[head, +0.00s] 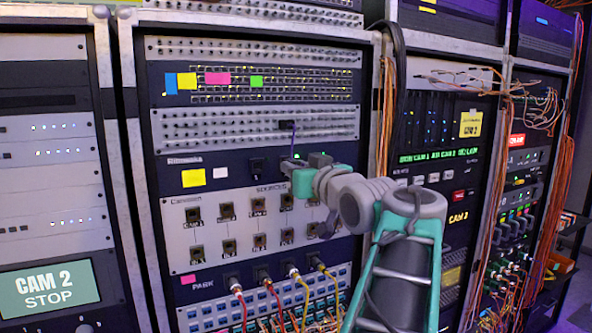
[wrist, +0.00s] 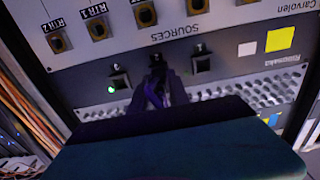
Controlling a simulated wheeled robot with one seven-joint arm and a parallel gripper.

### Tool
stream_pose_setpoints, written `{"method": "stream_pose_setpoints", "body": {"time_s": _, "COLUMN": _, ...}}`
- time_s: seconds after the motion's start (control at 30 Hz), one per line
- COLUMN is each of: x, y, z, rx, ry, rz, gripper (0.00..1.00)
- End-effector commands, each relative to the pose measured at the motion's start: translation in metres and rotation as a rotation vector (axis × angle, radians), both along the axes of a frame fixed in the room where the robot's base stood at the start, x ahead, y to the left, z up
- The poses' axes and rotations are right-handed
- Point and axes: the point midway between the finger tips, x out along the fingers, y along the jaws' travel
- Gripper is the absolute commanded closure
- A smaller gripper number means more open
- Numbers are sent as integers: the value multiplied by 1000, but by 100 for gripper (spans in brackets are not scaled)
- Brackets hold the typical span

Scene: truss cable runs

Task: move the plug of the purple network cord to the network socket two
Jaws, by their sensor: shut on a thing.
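The purple network cord (head: 293,142) hangs from a small dark block on the vented panel down to my gripper (head: 302,172). In the wrist view, which looks upside down, my gripper (wrist: 162,92) is shut on the dark plug (wrist: 157,66) at the middle position of a row of three. The fingers hide much of the plug, and I cannot tell if it is seated. One dark socket (wrist: 202,63) is empty to its right, and it also shows in the head view (head: 257,166). Another socket (wrist: 119,82) is at left, beside a green light. No socket number is legible.
A grey SOURCES panel (head: 238,207) with several square connectors lies below the socket row. The vented panel (head: 215,127) is above. Red and yellow cords (head: 300,285) bulge out lower down. Orange cable bundles (head: 386,110) run along the rack's right side.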

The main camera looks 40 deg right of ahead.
Motion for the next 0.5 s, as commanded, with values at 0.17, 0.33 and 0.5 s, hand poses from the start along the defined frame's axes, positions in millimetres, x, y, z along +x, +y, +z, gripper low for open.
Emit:
{"method": "stream_pose_setpoints", "body": {"time_s": 0.17, "x": 0, "y": 0, "z": 0, "rx": 0, "ry": 0, "rz": 0, "gripper": 100}}
{"method": "stream_pose_setpoints", "body": {"time_s": 0.33, "x": 3, "y": -1, "z": 0, "rx": 0, "ry": 0, "rz": 1, "gripper": 100}}
{"method": "stream_pose_setpoints", "body": {"time_s": 0.5, "x": 4, "y": -1, "z": 0, "rx": 0, "ry": 0, "rz": 0, "gripper": 72}}
